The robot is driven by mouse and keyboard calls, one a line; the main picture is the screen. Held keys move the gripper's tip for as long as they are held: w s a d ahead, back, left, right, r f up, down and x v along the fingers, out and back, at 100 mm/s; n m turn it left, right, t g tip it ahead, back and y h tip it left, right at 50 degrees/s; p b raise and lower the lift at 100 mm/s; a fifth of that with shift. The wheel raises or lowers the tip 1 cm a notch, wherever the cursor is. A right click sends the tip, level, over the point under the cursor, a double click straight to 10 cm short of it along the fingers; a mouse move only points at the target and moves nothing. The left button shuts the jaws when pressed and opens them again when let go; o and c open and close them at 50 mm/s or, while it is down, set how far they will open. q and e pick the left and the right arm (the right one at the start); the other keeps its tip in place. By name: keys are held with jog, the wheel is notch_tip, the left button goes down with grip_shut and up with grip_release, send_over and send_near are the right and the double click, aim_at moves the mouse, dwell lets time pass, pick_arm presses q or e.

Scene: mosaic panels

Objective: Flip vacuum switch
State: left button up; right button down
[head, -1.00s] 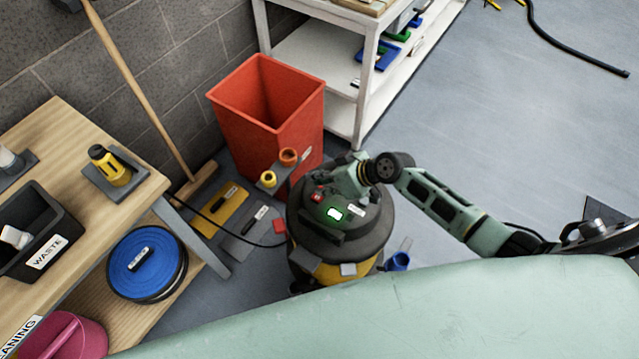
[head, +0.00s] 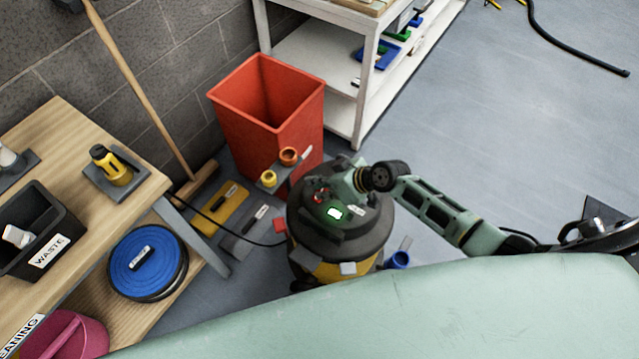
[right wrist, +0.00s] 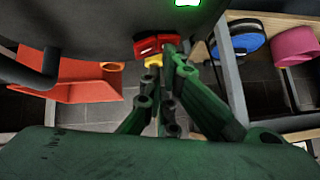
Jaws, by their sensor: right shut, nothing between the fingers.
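The vacuum (head: 362,235) has a dark round lid and a yellow body and stands on the floor in the middle of the head view. A red switch (head: 319,197) and a lit green indicator (head: 335,212) are on its lid. In the right wrist view the red switch (right wrist: 150,46) is at the top middle, with the green light (right wrist: 187,2) at the edge. My right gripper (head: 325,190) is shut and empty, its fingertips (right wrist: 168,52) at the red switch. I cannot tell whether they touch it. The fingers partly hide the switch in the head view.
A red bin (head: 262,120) stands behind the vacuum, beside a white shelf (head: 358,95). A wooden bench (head: 110,215) with a black waste box and a blue cable reel (head: 146,262) is at the left. A black cord runs left from the vacuum. Floor at the right is open.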

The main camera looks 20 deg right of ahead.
jog(key=shift+w+d+b, duration=0.5)
jog(key=shift+d+b, duration=0.1)
pick_arm(q)
jog(key=shift+f, duration=0.65)
